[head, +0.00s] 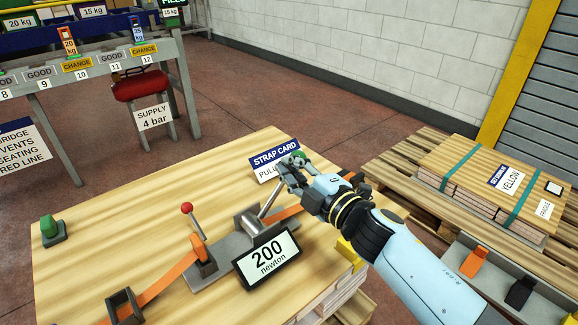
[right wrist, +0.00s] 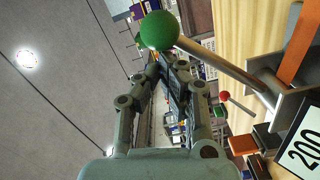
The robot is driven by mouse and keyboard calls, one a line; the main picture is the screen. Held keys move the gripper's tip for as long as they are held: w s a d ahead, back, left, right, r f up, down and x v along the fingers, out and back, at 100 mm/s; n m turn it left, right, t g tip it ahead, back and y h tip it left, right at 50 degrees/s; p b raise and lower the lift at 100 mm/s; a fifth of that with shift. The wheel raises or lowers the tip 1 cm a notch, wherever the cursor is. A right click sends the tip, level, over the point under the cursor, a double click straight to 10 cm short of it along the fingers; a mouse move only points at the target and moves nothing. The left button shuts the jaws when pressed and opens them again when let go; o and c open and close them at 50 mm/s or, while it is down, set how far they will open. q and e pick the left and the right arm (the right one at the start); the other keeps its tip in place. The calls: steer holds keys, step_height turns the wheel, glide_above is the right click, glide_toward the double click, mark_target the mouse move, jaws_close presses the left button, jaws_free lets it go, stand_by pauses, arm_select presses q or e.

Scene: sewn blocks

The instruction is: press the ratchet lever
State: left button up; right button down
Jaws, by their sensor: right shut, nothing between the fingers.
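The ratchet lever is a metal rod (head: 270,198) that rises from the tensioner (head: 236,246) and ends in a green ball (head: 298,155). My right gripper (head: 288,172) is shut and empty at the upper end of the rod, covering part of it. In the right wrist view the green ball (right wrist: 159,30) is just past my shut fingertips (right wrist: 170,62); I cannot tell whether they touch. An orange strap (head: 165,277) runs through the tensioner. A display (head: 267,258) in front of it reads 200 newton. My left gripper is not in view.
A shorter lever with a red ball (head: 187,208) stands left of the drum. A strap card (head: 275,160) stands behind my right gripper. A strapped pallet load (head: 480,185) lies right.

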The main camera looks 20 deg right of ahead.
steer(key=w+d+f+m, duration=0.2)
steer(key=d+f+m, duration=0.4)
steer(key=f, duration=0.1)
steer(key=shift+m+b, duration=0.4)
stand_by(0.5)
